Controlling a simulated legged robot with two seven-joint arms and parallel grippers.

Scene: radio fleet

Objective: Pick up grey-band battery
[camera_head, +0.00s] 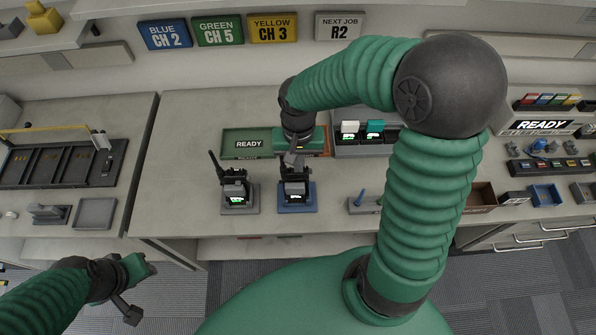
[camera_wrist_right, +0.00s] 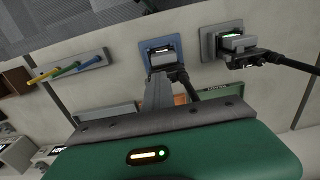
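A radio with a grey block (camera_head: 297,180) on it and a lit green screen stands in a blue-based holder (camera_head: 297,207). A similar radio (camera_head: 235,188) stands in a grey-based holder (camera_head: 240,210) to its left. A charger (camera_head: 362,149) behind holds a pale-topped battery (camera_head: 349,128) and a teal-topped one (camera_head: 375,128). I cannot tell which piece has the grey band. My right gripper (camera_head: 292,158) hangs just behind and above the blue-based radio. Its grey fingers (camera_wrist_right: 158,92) overlap in the wrist view, so their gap is hidden. My left gripper (camera_head: 134,285) is off the table's front edge.
A green READY tray (camera_head: 230,150) lies behind the radios, left of my right gripper. A stand with a blue peg (camera_head: 362,202) is right of the radios. A dark compartment tray (camera_head: 62,170) lies on the left table. The bench left of the grey-based radio is clear.

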